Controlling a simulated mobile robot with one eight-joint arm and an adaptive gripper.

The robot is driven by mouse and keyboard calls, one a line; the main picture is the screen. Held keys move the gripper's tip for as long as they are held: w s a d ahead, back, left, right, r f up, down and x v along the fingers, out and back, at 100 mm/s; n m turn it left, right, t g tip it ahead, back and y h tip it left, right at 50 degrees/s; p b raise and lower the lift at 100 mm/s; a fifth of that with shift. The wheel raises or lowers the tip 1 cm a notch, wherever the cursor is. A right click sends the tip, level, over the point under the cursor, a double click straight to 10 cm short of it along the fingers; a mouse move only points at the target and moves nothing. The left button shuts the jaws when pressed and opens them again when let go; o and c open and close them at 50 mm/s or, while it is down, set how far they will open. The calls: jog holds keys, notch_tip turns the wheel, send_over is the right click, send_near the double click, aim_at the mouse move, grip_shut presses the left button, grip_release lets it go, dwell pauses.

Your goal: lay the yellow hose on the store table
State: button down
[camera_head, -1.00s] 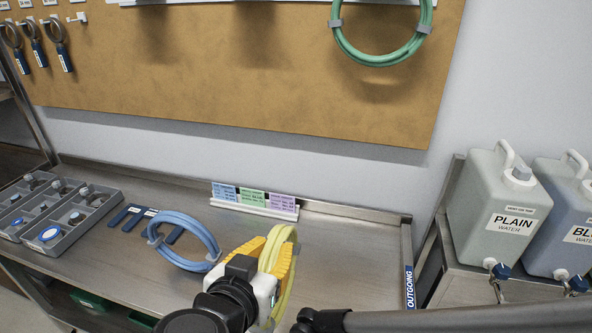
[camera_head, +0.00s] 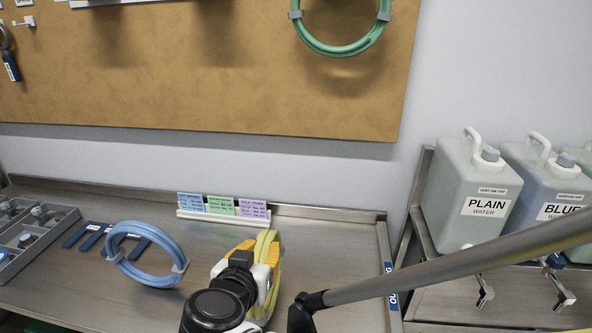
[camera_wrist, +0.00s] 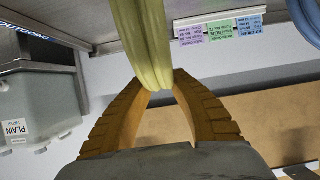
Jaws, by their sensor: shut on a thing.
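The yellow hose (camera_head: 267,262) is a coiled bundle held by my gripper (camera_head: 254,252) over the right part of the metal store table (camera_head: 335,262). In the wrist view the yellow hose (camera_wrist: 142,40) comes down between the fingertips of my gripper (camera_wrist: 160,90), whose orange fingers close on it. The arm hides part of the hose in the head view. I cannot tell whether the hose touches the tabletop.
A blue hose coil (camera_head: 143,254) lies left of my gripper. A rack of coloured cards (camera_head: 222,208) stands at the back edge. A grey compartment tray (camera_head: 32,240) is at left. Water containers (camera_head: 470,195) stand at right. A green hose (camera_head: 340,48) hangs on the board.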

jog(key=shift+r, duration=0.15)
jog(key=shift+f, duration=0.2)
jog(key=c, duration=1.3)
grip_release()
jog(key=shift+o, duration=0.2)
jog(key=shift+r, duration=0.15)
